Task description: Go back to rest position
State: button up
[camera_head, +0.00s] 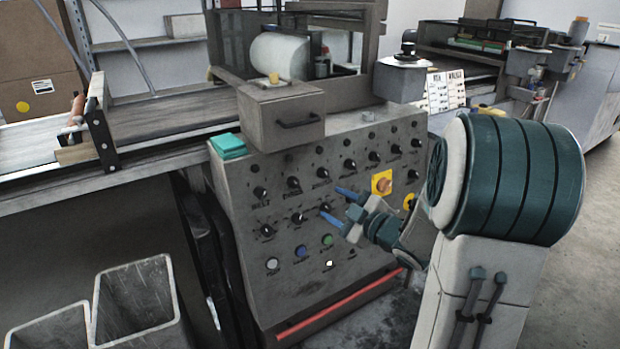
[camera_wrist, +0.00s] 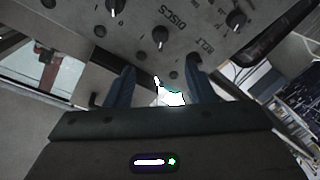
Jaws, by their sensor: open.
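My gripper (camera_head: 340,206) has two blue fingers spread apart with nothing between them. In the head view it is in front of the grey control panel (camera_head: 240,200), near the knobs at the middle of its face. A gap between the fingertips and the panel cannot be judged. In the wrist view, my gripper (camera_wrist: 158,82) also shows its fingers apart, with panel knobs (camera_wrist: 160,36) and the lettering "DISCS" and "BELT" beyond them.
A conveyor (camera_head: 160,112) runs along the left. Two grey bins (camera_head: 135,300) stand at lower left. A grey drawer box (camera_head: 281,115) and a teal cloth (camera_head: 228,146) sit on the panel top. A red bar (camera_head: 340,308) runs along the panel's base. Open floor lies at right.

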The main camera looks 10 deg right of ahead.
jog(key=s+d+r+m+g+h+p, duration=0.2)
jog(key=s+r+m+g+h+p, duration=0.15)
jog(key=r+m+h+p, duration=0.7)
jog(key=s+a+r+m+g+y+p, duration=0.1)
jog(key=s+a+r+g+p, duration=0.2)
jog(key=s, duration=0.4)
jog(key=s+a+r+m+g+p, duration=0.1)
jog(key=s+a+r+g+p, duration=0.1)
jog(key=s+p, duration=0.4)
jog(key=s+a+r+m+g+y+p, duration=0.1)
jog(key=s+a+r+g+p, duration=0.2)
jog(key=s+r, duration=0.3)
jog(key=shift+s+a+r+g+y+p, duration=0.15)
jog(key=shift+s+a+g+y+p, duration=0.25)
jog(key=shift+s+p, duration=0.55)
jog(key=shift+s+d+m, duration=0.1)
jog(key=shift+d+m, duration=0.05)
jog(key=shift+m, duration=0.1)
